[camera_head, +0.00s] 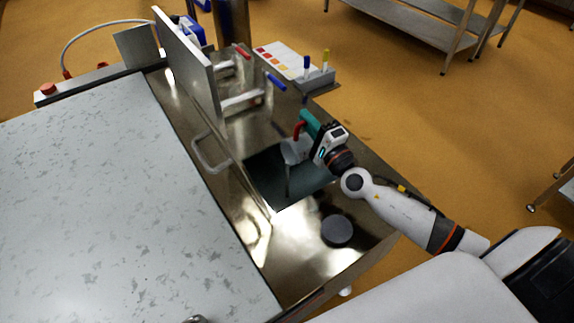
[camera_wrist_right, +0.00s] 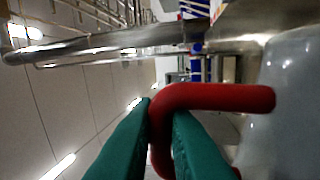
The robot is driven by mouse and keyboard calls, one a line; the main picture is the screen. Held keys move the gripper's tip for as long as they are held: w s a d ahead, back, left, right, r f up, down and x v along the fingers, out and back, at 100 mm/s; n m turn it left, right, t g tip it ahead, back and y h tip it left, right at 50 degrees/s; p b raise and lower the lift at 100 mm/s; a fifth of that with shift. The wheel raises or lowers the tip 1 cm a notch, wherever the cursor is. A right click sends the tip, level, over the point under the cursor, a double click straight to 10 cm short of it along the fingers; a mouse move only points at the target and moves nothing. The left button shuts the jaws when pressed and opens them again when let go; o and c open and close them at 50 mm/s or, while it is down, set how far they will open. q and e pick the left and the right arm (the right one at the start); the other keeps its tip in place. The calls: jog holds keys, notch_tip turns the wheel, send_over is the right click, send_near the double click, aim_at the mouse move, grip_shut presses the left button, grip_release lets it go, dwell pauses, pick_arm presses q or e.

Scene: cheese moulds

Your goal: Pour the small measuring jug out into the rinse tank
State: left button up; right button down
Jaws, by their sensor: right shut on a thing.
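The small measuring jug (camera_head: 292,152), pale and translucent with a red handle (camera_head: 299,129), is held above the dark opening of the rinse tank (camera_head: 262,170). My right gripper (camera_head: 306,122) is shut on the handle. In the right wrist view the teal fingers (camera_wrist_right: 161,125) clamp the red handle (camera_wrist_right: 215,97), and the jug's grey wall (camera_wrist_right: 292,100) fills the right side. A thin pale vertical streak shows below the jug; I cannot tell if it is liquid. The jug's tilt and contents are unclear. My left gripper is not in view.
A dark round disc (camera_head: 336,230) lies on the steel surface nearer me. A metal loop handle (camera_head: 208,160) and an upright panel (camera_head: 187,65) stand left of the tank. Red and blue valve handles and a colour chart (camera_head: 282,58) are behind. A speckled worktop (camera_head: 110,210) is at left.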

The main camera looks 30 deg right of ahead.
aim_at(294, 141)
jog(key=shift+s+a+r+n+y+p, duration=0.1)
jog(key=shift+a+r+n+y+p, duration=0.2)
jog(key=shift+a+n+p, duration=0.35)
jog(key=shift+s+a+r+n+y+p, duration=0.1)
jog(key=shift+a+r+n+y+p, duration=0.2)
jog(key=shift+a+n+p, duration=0.35)
jog(key=shift+s+a+r+n+p, duration=0.1)
jog(key=shift+a+r+n+p, duration=0.1)
jog(key=shift+a+n+p, duration=0.8)
jog(key=shift+s+a+n+g+y+p, duration=0.2)
jog(key=shift+a+n+y+p, duration=0.1)
jog(key=shift+a+n+p, duration=0.7)
jog(key=shift+s+a+n+g+y+p, duration=0.1)
jog(key=shift+a+n+g+y+p, duration=0.15)
jog(key=shift+a+n+p, duration=0.7)
dwell(0.6)
jog(key=shift+s+a+f+n+y+p, duration=0.1)
jog(key=shift+a+f+n+y+p, duration=0.2)
jog(key=shift+n, duration=0.35)
jog(key=shift+a+f+n+y, duration=0.1)
jog(key=shift+a+n, duration=0.25)
jog(key=shift+n, duration=0.25)
jog(key=shift+r, duration=0.1)
dwell(0.6)
